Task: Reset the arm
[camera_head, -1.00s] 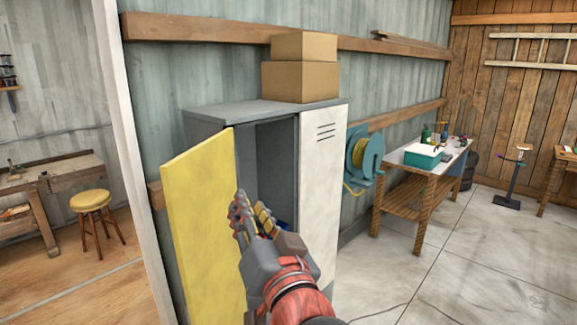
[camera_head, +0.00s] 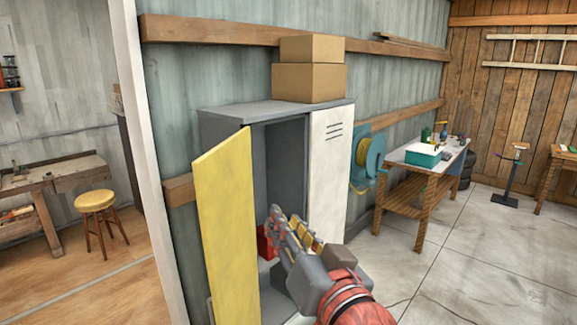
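My gripper (camera_head: 287,232) is in front of the open locker (camera_head: 278,106), with its fingers pointing up and to the left toward the opening. I cannot tell whether the fingers hold anything or how far apart they are. The locker's yellow door (camera_head: 222,225) stands open on the left. A red object (camera_head: 265,242) shows inside the locker, just left of the fingers and partly hidden by them. The locker's white right door (camera_head: 327,160) is shut.
Two cardboard boxes (camera_head: 309,83) are stacked on the locker. A hose reel (camera_head: 366,160) hangs on the wall to its right. A workbench (camera_head: 410,185) with a teal-sided bin stands further right. A yellow stool (camera_head: 95,201) is at left. The right floor is largely clear.

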